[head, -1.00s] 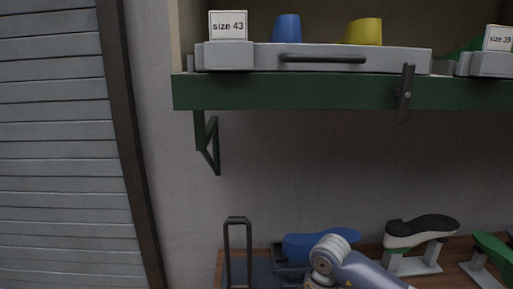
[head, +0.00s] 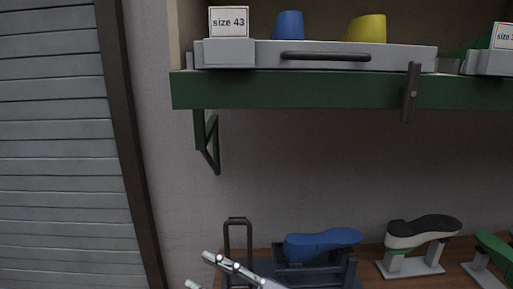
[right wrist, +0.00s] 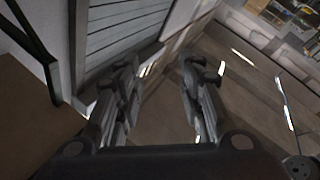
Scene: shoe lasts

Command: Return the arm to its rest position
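My right gripper (head: 199,270) is at the bottom of the head view, left of the blue shoe last and in front of the bench. In the right wrist view its two fingers (right wrist: 160,66) are spread apart with nothing between them. My left gripper is in no view. A blue shoe last (head: 322,243) lies sole up on a dark stand (head: 318,276) on the bench. A shoe last with a black sole (head: 424,230) is on a grey stand (head: 411,266) to its right.
A green shelf (head: 290,91) above carries a grey tray (head: 250,56) labelled size 43, with blue (head: 288,25) and yellow (head: 366,28) shapes in it. A dark upright loop handle (head: 238,240) stands at the bench's left. A ribbed shutter (head: 55,140) is at far left.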

